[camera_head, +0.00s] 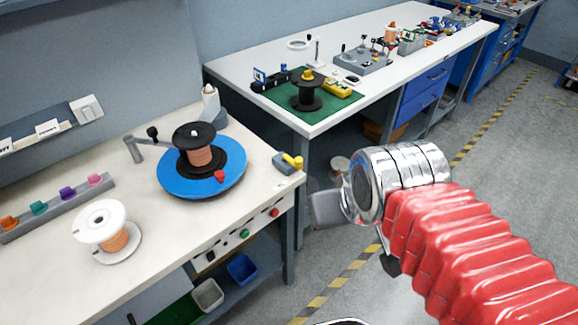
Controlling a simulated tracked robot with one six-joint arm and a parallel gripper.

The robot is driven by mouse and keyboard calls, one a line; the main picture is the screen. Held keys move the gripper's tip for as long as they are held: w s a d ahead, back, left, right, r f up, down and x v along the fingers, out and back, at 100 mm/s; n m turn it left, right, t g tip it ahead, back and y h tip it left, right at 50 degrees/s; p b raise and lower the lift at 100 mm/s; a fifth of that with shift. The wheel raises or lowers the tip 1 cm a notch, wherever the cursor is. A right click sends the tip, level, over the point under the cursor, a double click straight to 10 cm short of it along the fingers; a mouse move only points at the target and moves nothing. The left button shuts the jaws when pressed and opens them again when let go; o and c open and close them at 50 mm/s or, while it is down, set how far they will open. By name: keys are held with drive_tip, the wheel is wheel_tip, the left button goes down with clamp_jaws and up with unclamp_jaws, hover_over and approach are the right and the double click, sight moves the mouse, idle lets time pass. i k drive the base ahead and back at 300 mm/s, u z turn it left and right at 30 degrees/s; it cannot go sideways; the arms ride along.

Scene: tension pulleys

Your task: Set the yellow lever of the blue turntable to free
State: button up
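The blue turntable (178,183) lies flat on the near white bench. A black spool wound with copper wire (200,157) sits on it, and a red knob (220,176) shows at its front right. A yellow lever (292,161) sits on a small blue-grey block (284,165) beside the turntable, close to the bench's right edge. The lever's setting cannot be read from here. My gripper (328,208) is in front of my chrome wrist, off the bench's right edge and apart from the lever. Only one grey finger shows clearly, and its opening cannot be judged.
A white spool with copper wire (113,238) stands front left. A rail of coloured pegs (55,207) lies behind it. A grey crank arm (134,149) rises beside the turntable. A second bench (318,125) with a green mat and fixtures stands behind. Floor between is partly free.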

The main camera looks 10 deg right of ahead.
sight(297, 163)
drive_tip(key=u, duration=0.6)
drive_tip(key=i, duration=0.55)
drive_tip(key=u, duration=0.35)
